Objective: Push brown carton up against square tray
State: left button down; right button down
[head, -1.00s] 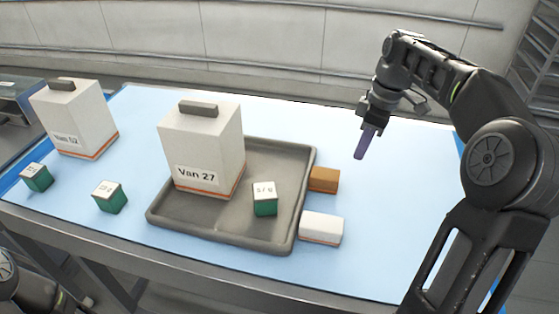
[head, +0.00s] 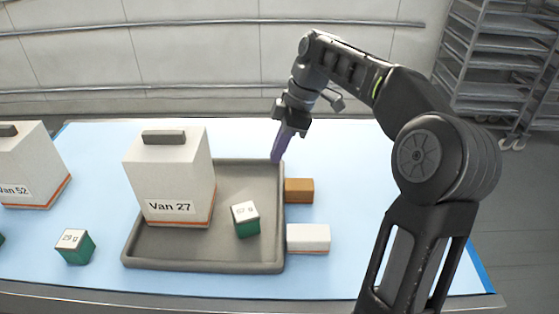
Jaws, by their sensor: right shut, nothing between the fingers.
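The brown carton (head: 299,190) lies on the blue tabletop at the right side of the grey square tray (head: 203,265). Its left end shows no clear gap from the tray's right rim, so it looks up against it. My right gripper (head: 277,158) is shut and empty, its purple fingers pointing down at the tray's far right corner. It is behind and to the left of the carton in the picture, apart from it; its height over the rim is hard to tell. My left gripper is out of view.
A white carton (head: 308,238) sits beside the tray, nearer than the brown one. The tray holds a white "Van 27" box (head: 172,175) and a green cube (head: 246,221). Another green cube (head: 74,247) and a "Van 52" box (head: 30,160) stand left. The table's right side is clear.

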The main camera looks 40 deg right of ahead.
aim_at(296, 190)
jog(key=p+x, duration=0.1)
jog(key=x, duration=0.8)
jog(key=shift+a, duration=0.1)
jog(key=d, duration=0.1)
jog(key=s+d+p, duration=0.1)
jog(key=d, duration=0.1)
jog(key=shift+s+d+p, duration=0.1)
jog(key=shift+s+p, duration=0.2)
jog(key=shift+s+d, duration=0.15)
jog(key=shift+f, duration=0.1)
